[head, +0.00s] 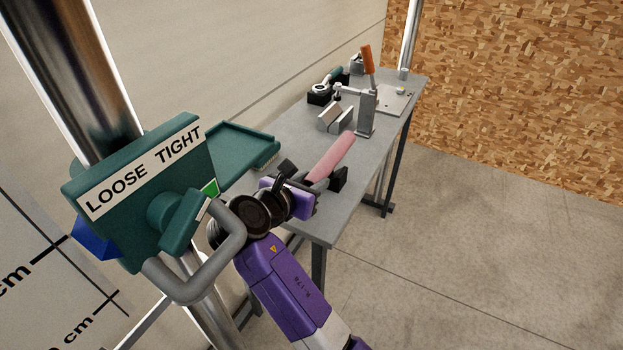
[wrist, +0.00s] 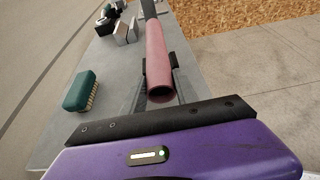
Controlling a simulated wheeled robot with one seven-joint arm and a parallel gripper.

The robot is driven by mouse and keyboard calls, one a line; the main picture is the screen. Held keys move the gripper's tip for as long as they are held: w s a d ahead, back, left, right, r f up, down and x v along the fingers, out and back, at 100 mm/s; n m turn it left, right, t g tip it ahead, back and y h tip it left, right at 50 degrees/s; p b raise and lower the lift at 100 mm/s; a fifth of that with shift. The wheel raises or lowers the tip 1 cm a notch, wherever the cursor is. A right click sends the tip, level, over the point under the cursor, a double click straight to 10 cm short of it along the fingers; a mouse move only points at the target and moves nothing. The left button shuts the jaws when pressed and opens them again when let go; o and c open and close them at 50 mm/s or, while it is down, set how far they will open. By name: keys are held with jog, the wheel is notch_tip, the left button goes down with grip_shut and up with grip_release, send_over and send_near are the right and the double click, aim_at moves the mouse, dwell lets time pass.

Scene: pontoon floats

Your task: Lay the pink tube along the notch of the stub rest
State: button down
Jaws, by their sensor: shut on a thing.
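The pink tube (head: 335,156) is in my gripper (head: 325,183), over the near part of the grey bench. In the wrist view the pink tube (wrist: 160,60) points away from me, its open round end nearest. The dark fingers of my gripper (wrist: 160,73) stand on either side of it, shut on it near that end. A light grey block with a V-shaped notch (head: 335,118), which looks like the stub rest, stands on the bench beyond the tube. It also shows in the wrist view (wrist: 126,32), left of the tube's far end. Its notch looks empty.
A clamp with an orange handle (head: 367,60) stands behind the block. Black and green tools (head: 322,92) lie at the back left. A green brush (wrist: 82,92) lies left of the tube. A green LOOSE/TIGHT box (head: 140,190) on a metal post is close by my arm.

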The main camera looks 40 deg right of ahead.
jog(key=shift+f, duration=1.3)
jog(key=c, duration=0.9)
grip_release()
jog(key=shift+o, duration=0.2)
notch_tip(320, 180, up, 5)
jog(key=shift+f+b, duration=0.5)
jog(key=shift+b, duration=1.45)
jog(key=b, duration=0.2)
jog(key=shift+r+b, duration=0.15)
jog(key=shift+b, duration=0.15)
